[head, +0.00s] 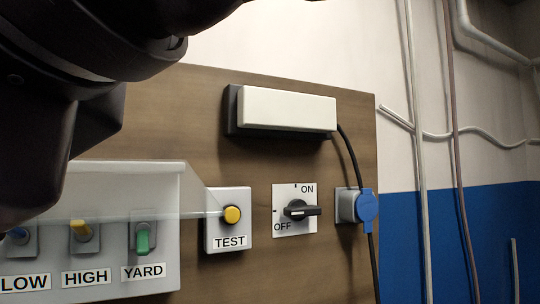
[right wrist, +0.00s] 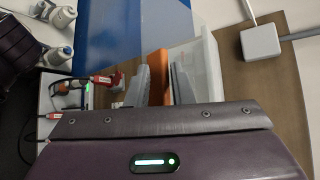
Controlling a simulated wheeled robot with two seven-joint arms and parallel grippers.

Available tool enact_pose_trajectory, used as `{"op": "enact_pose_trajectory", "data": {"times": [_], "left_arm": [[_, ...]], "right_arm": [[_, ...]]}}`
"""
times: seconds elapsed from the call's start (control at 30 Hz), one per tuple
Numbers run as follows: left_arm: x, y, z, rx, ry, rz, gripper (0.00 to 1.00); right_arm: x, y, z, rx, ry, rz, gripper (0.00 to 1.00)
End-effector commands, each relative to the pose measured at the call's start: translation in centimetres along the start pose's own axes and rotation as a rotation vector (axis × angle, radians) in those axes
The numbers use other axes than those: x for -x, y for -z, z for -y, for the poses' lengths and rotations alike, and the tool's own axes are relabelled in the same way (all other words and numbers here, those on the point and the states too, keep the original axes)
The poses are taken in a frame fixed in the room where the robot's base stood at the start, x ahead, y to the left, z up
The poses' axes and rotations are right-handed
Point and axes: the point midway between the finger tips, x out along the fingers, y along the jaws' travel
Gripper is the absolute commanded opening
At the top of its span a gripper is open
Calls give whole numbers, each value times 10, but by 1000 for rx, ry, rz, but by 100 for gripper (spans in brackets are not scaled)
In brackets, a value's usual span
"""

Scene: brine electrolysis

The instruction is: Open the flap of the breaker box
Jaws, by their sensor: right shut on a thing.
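The grey breaker box (head: 165,275) is at the lower left of the head view, with blue, yellow and green switches over LOW, HIGH and YARD labels. Its clear flap (head: 196,200) stands out from the front, its edge crossing above the switches and reaching toward the TEST button. In the right wrist view a translucent pale panel, seemingly the flap (right wrist: 207,65), lies along the right finger. My left gripper is not in view.
A yellow TEST button (head: 232,215), an ON/OFF rotary switch (head: 297,210) and a blue plug (head: 366,209) sit on the brown board (head: 200,100), below a white lamp-like box (head: 288,110). Red-clipped leads (right wrist: 100,79) and white bottles (right wrist: 58,55) show in the right wrist view.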

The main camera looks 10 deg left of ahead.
Motion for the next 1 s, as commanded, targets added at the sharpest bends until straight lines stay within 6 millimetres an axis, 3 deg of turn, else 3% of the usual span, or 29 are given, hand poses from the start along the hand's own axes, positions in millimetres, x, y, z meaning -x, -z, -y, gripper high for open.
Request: {"op": "enact_pose_trajectory", "data": {"times": [0.03, 0.4, 1.0], "left_arm": [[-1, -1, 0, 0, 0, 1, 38], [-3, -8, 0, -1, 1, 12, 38], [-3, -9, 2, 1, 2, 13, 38]], "right_arm": [[2, 4, 12, -42, -12, -15, 0], [12, -5, 50, -225, -198, -18, 0], [17, -10, 81, -355, -326, -7, 0]]}}
